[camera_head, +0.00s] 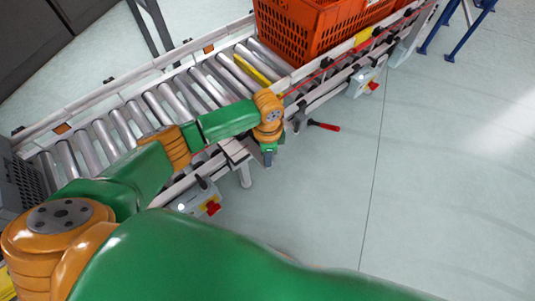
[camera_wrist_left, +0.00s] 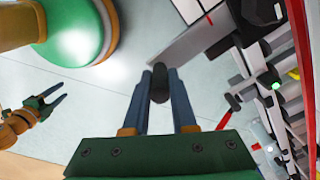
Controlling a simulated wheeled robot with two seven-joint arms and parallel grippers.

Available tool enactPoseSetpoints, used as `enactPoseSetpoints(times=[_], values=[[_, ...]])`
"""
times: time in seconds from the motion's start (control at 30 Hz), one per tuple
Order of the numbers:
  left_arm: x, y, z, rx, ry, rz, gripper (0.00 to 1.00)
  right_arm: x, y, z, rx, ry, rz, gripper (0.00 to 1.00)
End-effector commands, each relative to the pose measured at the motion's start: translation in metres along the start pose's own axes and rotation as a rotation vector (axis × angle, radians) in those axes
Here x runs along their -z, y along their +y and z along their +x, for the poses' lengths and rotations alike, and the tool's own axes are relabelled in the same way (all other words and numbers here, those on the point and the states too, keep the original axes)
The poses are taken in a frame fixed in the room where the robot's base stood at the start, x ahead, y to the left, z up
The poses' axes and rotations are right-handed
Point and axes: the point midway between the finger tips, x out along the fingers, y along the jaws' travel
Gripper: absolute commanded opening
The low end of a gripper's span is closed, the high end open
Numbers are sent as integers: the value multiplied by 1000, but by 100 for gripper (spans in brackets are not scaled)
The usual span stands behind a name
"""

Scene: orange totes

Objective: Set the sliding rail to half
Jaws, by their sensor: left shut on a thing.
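My left gripper (camera_head: 268,157) points down at the near side of the conveyor. In the left wrist view its two blue-grey fingers (camera_wrist_left: 161,98) are shut on a dark rounded knob (camera_wrist_left: 159,84). A flat grey metal bar (camera_wrist_left: 193,46) runs from beside the knob toward the conveyor side. The near side rail (camera_head: 340,54) shows as a long pale bar along the rollers; which part slides, I cannot tell. The knob is hidden by the gripper in the head view. My right gripper (camera_wrist_left: 58,95) shows at the left of the wrist view, its fingers apart and empty.
An orange tote (camera_head: 305,35) stands on the conveyor rollers (camera_head: 165,105) at the top. A red-handled lever (camera_head: 323,125) sticks out from the near side. A grey box with a red button (camera_head: 212,207) hangs below the rail. The floor (camera_head: 440,170) on the right is clear.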

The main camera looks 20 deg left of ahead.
Motion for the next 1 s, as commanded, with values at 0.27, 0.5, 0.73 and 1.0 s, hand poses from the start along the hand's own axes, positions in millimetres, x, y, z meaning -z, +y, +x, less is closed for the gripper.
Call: enactPoseSetpoints(times=[0.27, 0.5, 0.73, 1.0], values=[[0, 0, 0, 1, 1, 0, 0, 0, 0, 0, 0, 0, 0, 50], [-9, -14, 2, 1, -3, -4, 0, 0, 0, 3, 0, 0, 0, 50], [-24, -37, 0, 1, 0, -1, 0, -1, 0, 6, 0, 0, 0, 50], [-25, -38, 0, 0, 2, 0, 0, -1, 0, 6, 0, 0, 0, 50]])
